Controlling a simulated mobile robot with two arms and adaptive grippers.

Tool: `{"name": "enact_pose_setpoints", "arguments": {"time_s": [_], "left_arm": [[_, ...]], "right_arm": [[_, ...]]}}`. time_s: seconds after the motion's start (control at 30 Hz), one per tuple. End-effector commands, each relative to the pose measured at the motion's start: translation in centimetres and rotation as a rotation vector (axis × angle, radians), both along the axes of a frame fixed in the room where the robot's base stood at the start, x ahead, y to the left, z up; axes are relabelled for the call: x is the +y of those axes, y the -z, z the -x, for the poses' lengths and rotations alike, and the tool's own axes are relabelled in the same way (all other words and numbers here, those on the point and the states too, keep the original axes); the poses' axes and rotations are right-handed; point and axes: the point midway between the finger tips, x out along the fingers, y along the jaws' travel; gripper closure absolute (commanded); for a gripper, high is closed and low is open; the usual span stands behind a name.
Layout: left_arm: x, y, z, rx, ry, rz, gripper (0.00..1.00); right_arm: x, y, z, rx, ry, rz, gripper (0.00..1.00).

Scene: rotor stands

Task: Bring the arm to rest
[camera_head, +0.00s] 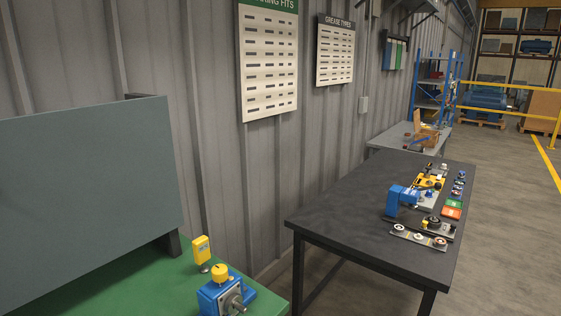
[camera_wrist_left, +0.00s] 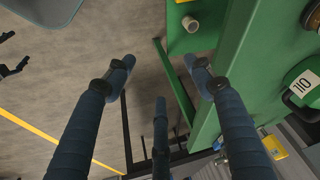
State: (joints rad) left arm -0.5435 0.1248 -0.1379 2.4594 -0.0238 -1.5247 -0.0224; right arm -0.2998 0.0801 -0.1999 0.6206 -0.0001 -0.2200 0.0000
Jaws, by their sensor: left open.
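My left gripper (camera_wrist_left: 159,84) is open in the left wrist view, with its dark fingers spread and nothing between them. Grey floor and a green bench leg show behind it. Two dark finger-like tips (camera_wrist_left: 17,66) at that view's left edge may belong to my right gripper; they are too cut off to judge. Neither gripper shows in the head view. There, a black table (camera_head: 345,208) on the right holds a blue machine (camera_head: 402,200), a strip with round parts (camera_head: 418,237) and a yellow unit (camera_head: 430,182).
A green bench (camera_head: 130,285) at lower left carries a blue device with a yellow top (camera_head: 222,292). The green bench (camera_wrist_left: 245,70) is close to my left gripper's right finger, with a green can (camera_wrist_left: 302,88) on it. Open floor (camera_head: 515,215) lies right of the black table.

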Motion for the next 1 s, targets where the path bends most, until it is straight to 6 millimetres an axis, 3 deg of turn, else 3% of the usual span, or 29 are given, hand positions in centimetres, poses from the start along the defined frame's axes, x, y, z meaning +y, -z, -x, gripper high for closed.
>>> {"name": "enact_pose_setpoints", "arguments": {"time_s": [0.1, 0.47, 0.57, 0.73, 0.9, 1.0], "left_arm": [[0.2, 0.9, 3.2, 0.09, -0.04, 0.023, 0.46], [-0.2, 13.7, 1.4, 0.124, -0.029, 0.016, 0.46], [-0.2, 18.5, 1.7, 0.141, -0.026, 0.014, 0.46], [0.0, 29.6, 3.8, 0.181, -0.019, 0.009, 0.46], [0.7, 40.8, 8.9, 0.226, -0.01, 0.003, 0.46], [1.4, 46.1, 12.8, 0.25, -0.005, -0.001, 0.46]], "right_arm": [[0.0, 0.1, 0.0, 0.0, 0.0, 0.0, 0.19], [0.0, 2.3, 0.0, 0.001, 0.0, 0.0, 0.19], [0.0, 3.1, 0.0, 0.001, 0.0, 0.0, 0.19], [0.0, 5.1, 0.0, 0.001, 0.0, 0.0, 0.19], [0.0, 7.2, 0.0, 0.001, 0.0, 0.0, 0.19], [0.0, 8.3, 0.0, 0.001, 0.0, 0.0, 0.19]]}}
